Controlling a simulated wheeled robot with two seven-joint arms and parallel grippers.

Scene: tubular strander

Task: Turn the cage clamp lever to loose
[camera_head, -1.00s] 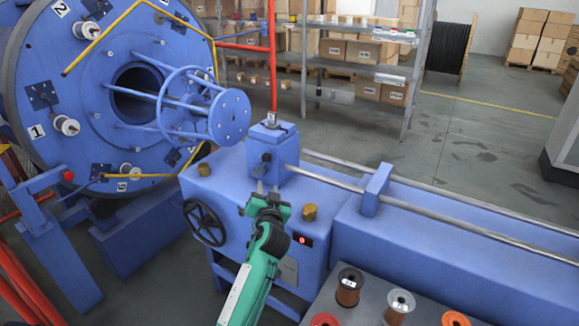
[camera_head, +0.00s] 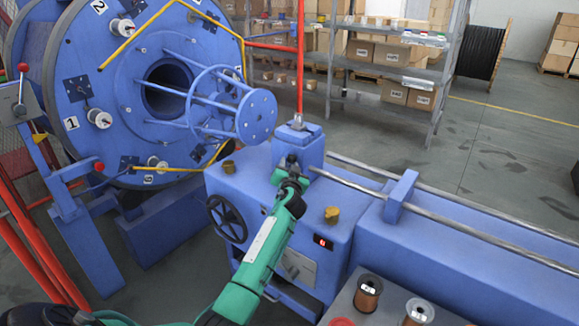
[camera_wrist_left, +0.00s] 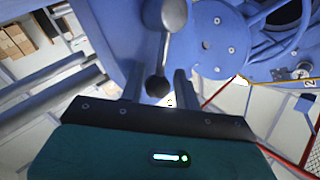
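The cage clamp lever (camera_wrist_left: 163,50) shows in the left wrist view as a pale metal arm with a rounded hub at the top and a dark ball knob (camera_wrist_left: 157,87) at its lower end. My left gripper (camera_wrist_left: 160,88) is open, with one finger on each side of the knob; whether either finger touches it I cannot tell. In the head view, my left gripper (camera_head: 291,181) is at the front of the blue clamp block (camera_head: 310,151) and mostly hides the lever. My right gripper is not in view.
The large blue strander disc (camera_head: 135,75) with its cage stands at the left. A black handwheel (camera_head: 228,218) and brass knobs (camera_head: 331,214) are on the machine near my arm. Metal rails (camera_head: 440,205) run right from the block. Spools (camera_head: 368,293) stand at the bottom right.

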